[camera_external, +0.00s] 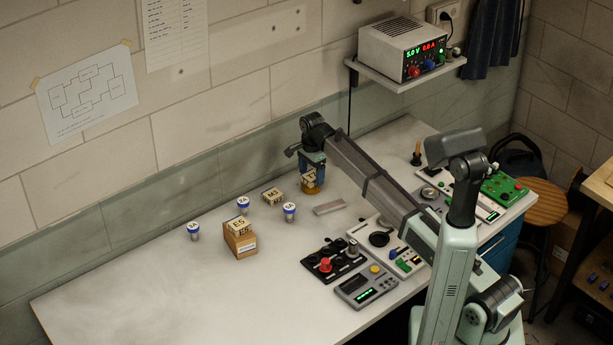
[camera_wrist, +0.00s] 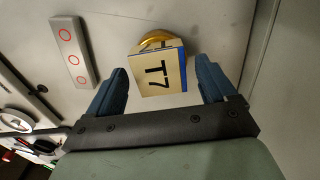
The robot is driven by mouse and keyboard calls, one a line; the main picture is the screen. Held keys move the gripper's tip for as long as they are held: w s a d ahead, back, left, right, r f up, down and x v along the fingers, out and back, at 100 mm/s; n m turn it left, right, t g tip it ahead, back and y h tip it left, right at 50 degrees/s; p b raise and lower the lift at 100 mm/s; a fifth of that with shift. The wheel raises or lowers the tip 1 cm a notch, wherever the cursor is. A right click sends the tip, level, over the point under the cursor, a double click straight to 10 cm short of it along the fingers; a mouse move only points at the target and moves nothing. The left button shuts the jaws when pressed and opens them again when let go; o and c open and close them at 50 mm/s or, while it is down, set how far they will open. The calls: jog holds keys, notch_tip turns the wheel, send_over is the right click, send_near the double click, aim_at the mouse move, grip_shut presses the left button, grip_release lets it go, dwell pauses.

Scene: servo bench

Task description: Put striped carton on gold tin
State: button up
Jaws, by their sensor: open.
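A tan carton (camera_wrist: 158,75) marked T7, with a blue edge on its right side, shows in the wrist view. A gold tin (camera_wrist: 155,38) shows partly behind it, its rim peeking out; the carton appears to rest on the tin. In the external view the carton (camera_external: 308,177) is just below my gripper (camera_external: 311,162), with the gold tin (camera_external: 311,190) beneath it. My gripper (camera_wrist: 163,77) is open in the wrist view, its blue fingers on either side of the carton, with gaps visible. Much of the tin is hidden by the carton.
A grey strip (camera_external: 329,207) lies close by. Control panels (camera_external: 336,260) fill the bench's right front. The wall is close behind; the bench's left end is clear.

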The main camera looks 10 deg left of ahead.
aim_at(312, 175)
notch_tip(312, 175, up, 12)
jog(key=shift+r, duration=0.15)
dwell(0.4)
dwell(0.3)
